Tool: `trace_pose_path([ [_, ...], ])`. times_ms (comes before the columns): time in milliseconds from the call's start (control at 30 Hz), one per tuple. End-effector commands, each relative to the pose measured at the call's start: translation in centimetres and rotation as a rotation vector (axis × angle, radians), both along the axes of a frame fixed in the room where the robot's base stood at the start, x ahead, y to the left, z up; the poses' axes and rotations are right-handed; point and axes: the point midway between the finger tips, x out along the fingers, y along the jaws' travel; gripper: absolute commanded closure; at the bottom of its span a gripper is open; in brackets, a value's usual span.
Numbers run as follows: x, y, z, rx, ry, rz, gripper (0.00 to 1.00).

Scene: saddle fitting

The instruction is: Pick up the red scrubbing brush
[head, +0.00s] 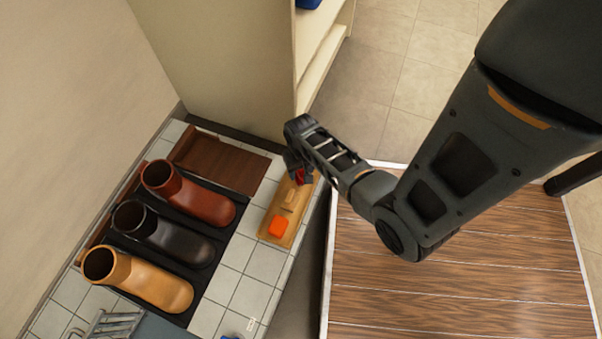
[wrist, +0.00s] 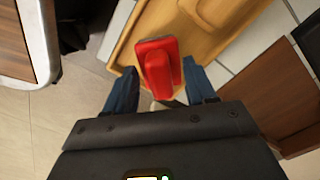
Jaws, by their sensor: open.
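The red scrubbing brush (wrist: 157,62) is at the end of a wooden tray (wrist: 222,48) in the wrist view. In the head view only a small part of the brush (head: 300,177) shows below my gripper (head: 297,164). My gripper is open, and its two dark blue fingers (wrist: 160,78) are on either side of the brush in the wrist view. A gap shows on the right side, and I cannot tell whether the left finger touches. The brush's underside is hidden.
An orange block (head: 279,227) and a tan piece (head: 291,197) are on the tray. Brown (head: 212,208), black (head: 180,245) and tan boots (head: 150,281) lie to the left. A wood-topped table (head: 450,275) is on the right, a tall cabinet (head: 225,60) behind.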

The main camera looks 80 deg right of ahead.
Motion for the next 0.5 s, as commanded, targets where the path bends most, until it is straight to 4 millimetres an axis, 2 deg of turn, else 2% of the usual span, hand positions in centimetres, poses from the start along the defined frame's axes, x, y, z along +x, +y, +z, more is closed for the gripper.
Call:
trace_pose_path([
  [200, 0.03, -0.03, -0.03, -0.001, -0.001, 0.001, 0.45],
  [500, 0.03, -0.02, -0.03, -0.001, -0.001, 0.001, 0.73],
])
